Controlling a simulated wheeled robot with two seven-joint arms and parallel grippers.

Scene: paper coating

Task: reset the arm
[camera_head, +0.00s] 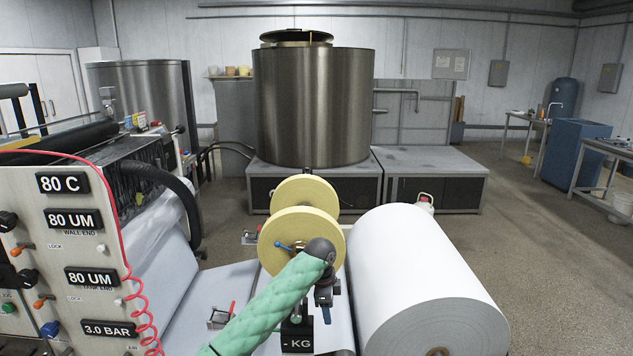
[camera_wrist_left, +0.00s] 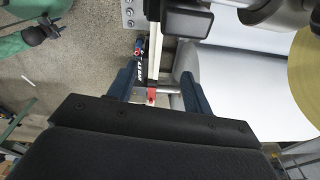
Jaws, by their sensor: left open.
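My left arm, in a green quilted sleeve, comes in from the bottom and ends in my left gripper (camera_head: 326,305). The gripper points down beside a yellow roll (camera_head: 290,240) and left of the large white paper roll (camera_head: 425,280). In the left wrist view its two blue fingers (camera_wrist_left: 158,92) stand apart. A small red part and a metal bar show between or beyond them, and I cannot tell whether they touch. A green sleeve with a dark end shows at the upper left of the wrist view.
The coating machine panel (camera_head: 70,260) with dials and a red coiled hose stands at the left. A "KG" display (camera_head: 297,338) sits just below the gripper. A large steel tank (camera_head: 313,105) stands behind. The floor at right (camera_head: 540,240) is clear.

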